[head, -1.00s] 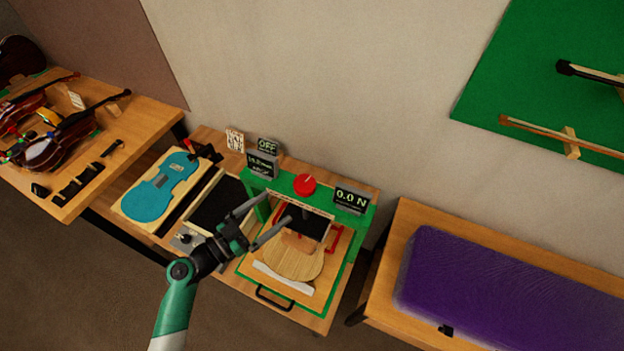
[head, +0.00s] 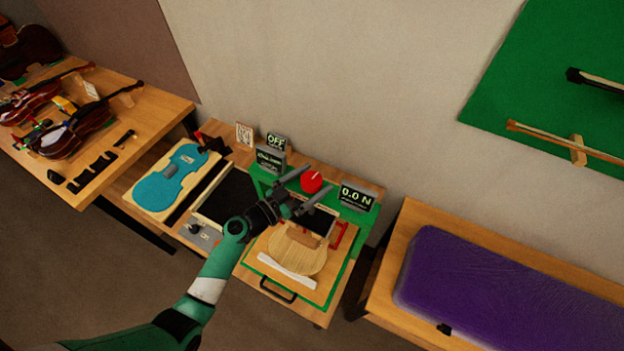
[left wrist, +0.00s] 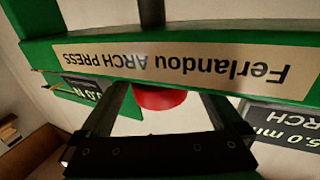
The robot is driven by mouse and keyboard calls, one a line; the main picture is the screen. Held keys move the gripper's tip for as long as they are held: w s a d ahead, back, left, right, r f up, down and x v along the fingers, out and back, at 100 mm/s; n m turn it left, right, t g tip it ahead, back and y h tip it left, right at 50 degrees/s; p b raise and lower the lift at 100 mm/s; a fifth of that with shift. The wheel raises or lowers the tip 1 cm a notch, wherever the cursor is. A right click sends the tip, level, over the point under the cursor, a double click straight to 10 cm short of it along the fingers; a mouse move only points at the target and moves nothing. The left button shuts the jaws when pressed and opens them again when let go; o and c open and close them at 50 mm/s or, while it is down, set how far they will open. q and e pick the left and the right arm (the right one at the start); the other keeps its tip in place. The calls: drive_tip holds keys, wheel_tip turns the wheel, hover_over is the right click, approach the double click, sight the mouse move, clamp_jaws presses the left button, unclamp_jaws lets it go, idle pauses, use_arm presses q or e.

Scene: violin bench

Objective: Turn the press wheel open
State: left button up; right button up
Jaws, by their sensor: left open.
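The red press wheel (head: 310,183) sits at the top of the green arch press, near the back of the bench. My left gripper (head: 318,178) is open and empty, with its two fingers spread on either side of the wheel as the head view shows it. In the left wrist view the wheel (left wrist: 160,98) shows between the open fingers, partly behind the green press beam (left wrist: 215,28) labelled "Ferlandou ARCH PRESS". I cannot tell whether the fingers touch the wheel. My right gripper is in neither view.
A display reading 0.0 N (head: 356,197) stands right of the wheel, and dark displays (head: 271,158) stand left of it. A pale violin plate (head: 297,258) lies below on the press board. A purple case (head: 500,285) rests on the right bench.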

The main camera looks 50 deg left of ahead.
use_arm(q)
drive_tip(key=c, duration=1.3)
drive_tip(key=shift+f+n+y, duration=0.1)
drive_tip(key=shift+n+y, duration=0.2)
drive_tip(key=shift+y, duration=0.2)
